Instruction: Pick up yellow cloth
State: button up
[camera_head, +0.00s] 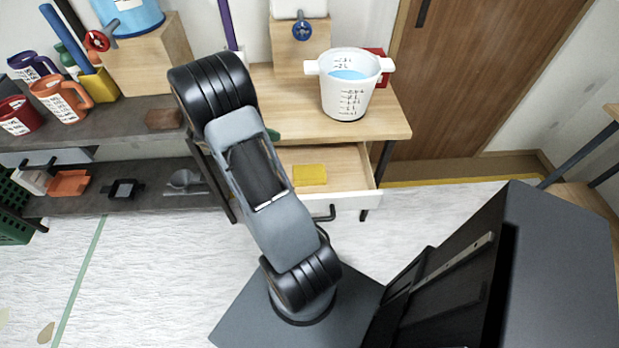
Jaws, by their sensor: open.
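The yellow cloth (310,174) lies flat as a small rectangle inside the open drawer (347,165) of the wooden table. The drawer is pulled out below the tabletop, and its white front with a dark handle faces my base. My arm rises from my base and bends over to the left of the cloth. Its upper links cover the left part of the drawer. I cannot make out my gripper; the arm hides that area. Nothing is seen touching the cloth.
A white measuring bucket (347,100) with blue liquid stands on the wooden tabletop (390,120) above the drawer. A grey shelf (130,135) at left holds mugs and tools. A wooden door (480,80) is at the back right. The pale floor (150,270) at left is clear.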

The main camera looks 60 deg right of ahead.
notch_tip(320, 180, down, 2)
jog(key=d, duration=0.2)
jog(key=b, duration=0.1)
send_near(303, 171)
jog(key=shift+s+d+f+n+g+h, duration=0.15)
jog(key=shift+s+f+g, duration=0.05)
jog(key=shift+s+f, duration=0.2)
jog(key=shift+s+d+f+n+g+h, duration=0.2)
jog(key=shift+s+f, duration=0.1)
jog(key=shift+f, duration=0.15)
jog(key=shift+x, duration=3.7)
jog(key=shift+c, duration=0.2)
jog(key=c, duration=0.9)
